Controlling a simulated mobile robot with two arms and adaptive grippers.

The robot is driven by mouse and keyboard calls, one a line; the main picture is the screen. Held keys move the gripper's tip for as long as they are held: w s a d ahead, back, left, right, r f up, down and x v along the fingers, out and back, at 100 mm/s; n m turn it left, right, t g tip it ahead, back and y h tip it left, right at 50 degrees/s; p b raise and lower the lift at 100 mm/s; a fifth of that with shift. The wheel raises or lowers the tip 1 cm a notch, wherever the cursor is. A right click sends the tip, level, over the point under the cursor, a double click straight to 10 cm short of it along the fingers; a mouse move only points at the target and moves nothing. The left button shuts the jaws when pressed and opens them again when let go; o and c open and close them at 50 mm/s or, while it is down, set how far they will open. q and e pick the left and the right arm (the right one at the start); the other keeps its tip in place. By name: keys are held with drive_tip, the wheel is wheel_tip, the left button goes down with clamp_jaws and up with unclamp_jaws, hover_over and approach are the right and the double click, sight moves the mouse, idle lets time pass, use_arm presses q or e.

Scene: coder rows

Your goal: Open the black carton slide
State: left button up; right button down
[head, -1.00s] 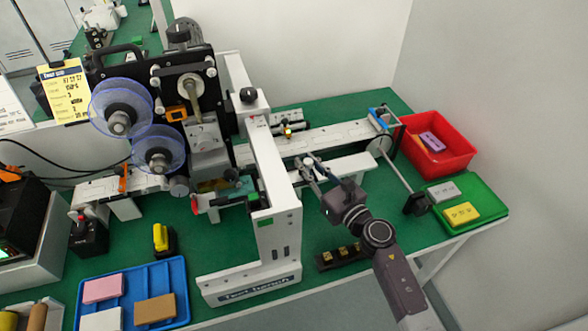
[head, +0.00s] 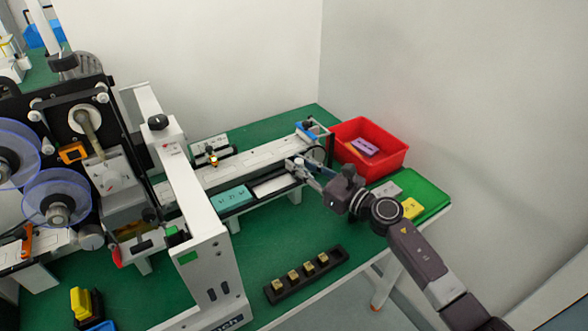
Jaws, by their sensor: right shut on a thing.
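My right gripper (head: 292,167) reaches in from the lower right, its fingers closed at the right end of the front track. It is shut on the end of the black carton slide (head: 262,201), a dark strip along the front of the conveyor. The fingers hide the exact grip point. A teal carton (head: 233,198) lies on the track left of the gripper, with a white plate (head: 276,186) between them. How far the slide is drawn out is hard to tell. My left gripper is not in view.
A red bin (head: 393,158) with a purple carton (head: 365,147) stands behind the gripper. A green tray (head: 433,193) lies right, partly behind my arm. A black holder with several brass blocks (head: 307,270) lies in front. The white machine frame (head: 205,240) stands left.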

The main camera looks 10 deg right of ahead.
drive_tip(key=shift+f, duration=0.1)
drive_tip(key=c, duration=1.8)
unclamp_jaws()
drive_tip(key=shift+o, duration=0.2)
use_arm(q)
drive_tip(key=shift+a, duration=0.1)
use_arm(e)
drive_tip(key=shift+r, duration=5.05)
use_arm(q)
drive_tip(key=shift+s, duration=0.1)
